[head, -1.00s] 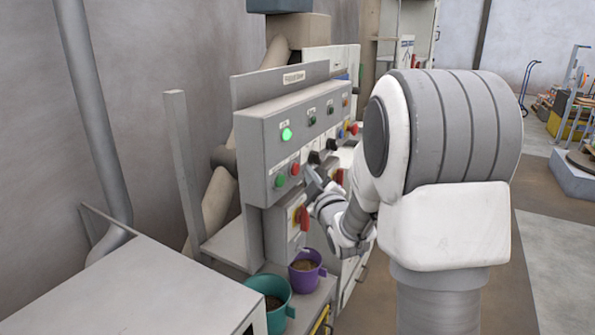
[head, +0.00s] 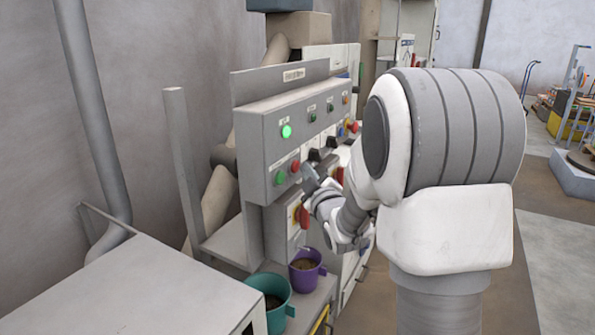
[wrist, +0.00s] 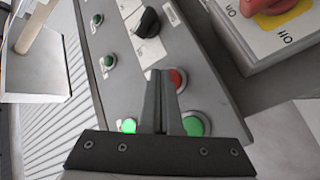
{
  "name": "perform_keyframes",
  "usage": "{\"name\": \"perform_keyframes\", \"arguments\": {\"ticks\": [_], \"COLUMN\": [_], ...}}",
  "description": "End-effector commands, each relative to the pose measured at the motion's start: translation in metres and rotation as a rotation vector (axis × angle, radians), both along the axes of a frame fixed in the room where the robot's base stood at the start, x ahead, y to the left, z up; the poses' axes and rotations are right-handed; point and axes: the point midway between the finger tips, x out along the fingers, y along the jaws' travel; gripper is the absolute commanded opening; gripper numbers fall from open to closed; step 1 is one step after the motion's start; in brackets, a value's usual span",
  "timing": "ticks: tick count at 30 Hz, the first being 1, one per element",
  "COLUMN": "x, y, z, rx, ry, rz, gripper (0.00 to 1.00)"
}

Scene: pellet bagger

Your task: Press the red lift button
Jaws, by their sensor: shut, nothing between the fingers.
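A red button (head: 295,166) sits beside a green button (head: 280,177) on the front of the grey control panel (head: 262,160). Their label is too small to read. My gripper (head: 308,171) is shut and empty, with its tips just right of the red button in the head view. In the wrist view, the closed fingertips (wrist: 161,76) lie beside the red button (wrist: 179,78) and overlap its left edge. The green button (wrist: 194,124) is nearer the gripper base. I cannot tell whether the tips touch the panel.
A lit green lamp (head: 286,131) is above the buttons. Black knobs (head: 315,154) and a red-and-yellow knob (head: 352,126) are further along the panel. A red rotary switch (head: 304,216) is below. A teal bucket (head: 278,301) and a purple bucket (head: 304,278) stand under it.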

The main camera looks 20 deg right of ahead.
Motion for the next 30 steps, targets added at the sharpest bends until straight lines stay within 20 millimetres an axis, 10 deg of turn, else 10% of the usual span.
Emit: {"name": "perform_keyframes", "arguments": {"ticks": [30], "x": [0.0061], "y": [0.0063], "z": [0.0001], "rx": [0.0], "ry": [-0.001], "rz": [0.001], "gripper": [0.0]}}
